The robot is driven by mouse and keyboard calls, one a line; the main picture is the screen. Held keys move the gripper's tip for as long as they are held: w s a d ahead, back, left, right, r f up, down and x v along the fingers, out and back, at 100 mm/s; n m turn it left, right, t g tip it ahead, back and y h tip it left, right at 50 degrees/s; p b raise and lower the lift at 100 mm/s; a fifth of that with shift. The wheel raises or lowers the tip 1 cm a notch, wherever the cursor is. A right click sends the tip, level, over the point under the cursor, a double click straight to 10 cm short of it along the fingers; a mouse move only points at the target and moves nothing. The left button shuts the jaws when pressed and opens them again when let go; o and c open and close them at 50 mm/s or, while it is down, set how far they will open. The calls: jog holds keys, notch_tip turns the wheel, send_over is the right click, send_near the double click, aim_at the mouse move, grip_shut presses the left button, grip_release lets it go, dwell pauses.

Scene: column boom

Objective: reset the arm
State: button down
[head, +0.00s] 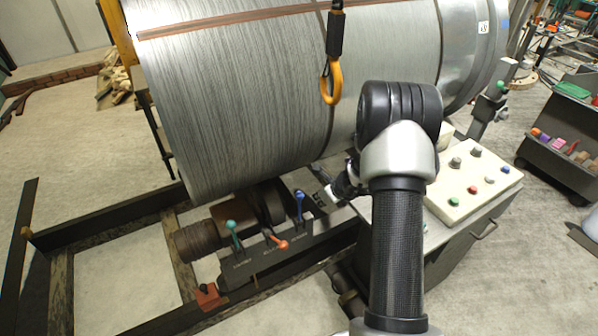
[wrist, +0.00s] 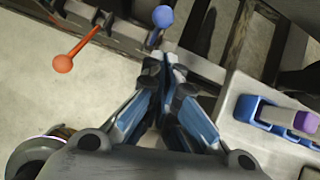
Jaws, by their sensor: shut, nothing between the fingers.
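My gripper (wrist: 168,64) points down in the wrist view with its fingers together and nothing between them. In the head view the gripper (head: 331,192) shows partly, left of my forearm and just right of the blue lever (head: 299,203). The blue lever's round knob (wrist: 163,16) lies just beyond the fingertips in the wrist view, seemingly apart from them. An orange-red lever (wrist: 64,63) lies to the left there. In the head view the orange lever (head: 279,243) leans to the right and a green lever (head: 232,230) stands left of it.
A large metal drum (head: 245,75) fills the space behind the levers. A yellow hook (head: 331,80) hangs before it, left of my arm. A button panel (head: 472,183) stands at right. In the wrist view a blue part with a purple end (wrist: 306,122) is at right.

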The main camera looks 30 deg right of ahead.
jog(key=shift+r, duration=0.15)
jog(key=a+r+n+y, duration=0.2)
jog(key=a+r+n, duration=0.7)
jog(key=r, duration=0.5)
jog(key=s+a+r+n+y, duration=0.1)
jog(key=s+a+r+n, duration=0.55)
jog(key=a+r, duration=0.45)
jog(key=s+a+r+n+g, duration=0.1)
jog(key=s+a+r+n, duration=0.15)
jog(key=s+n, duration=0.2)
jog(key=s+a+r+n+g, duration=0.1)
jog(key=s+a+r+n, duration=0.1)
jog(key=s+a+n, duration=0.3)
jog(key=s+d+n+h, duration=0.2)
jog(key=s+n, duration=0.2)
jog(key=s, duration=0.4)
jog(key=s+d+r+n+h, duration=0.1)
jog(key=s+n, duration=0.3)
jog(key=s, duration=0.4)
jog(key=shift+d+r+h, duration=0.2)
jog(key=shift+d+h, duration=0.2)
jog(key=shift+d, duration=0.5)
jog(key=shift+d, duration=0.15)
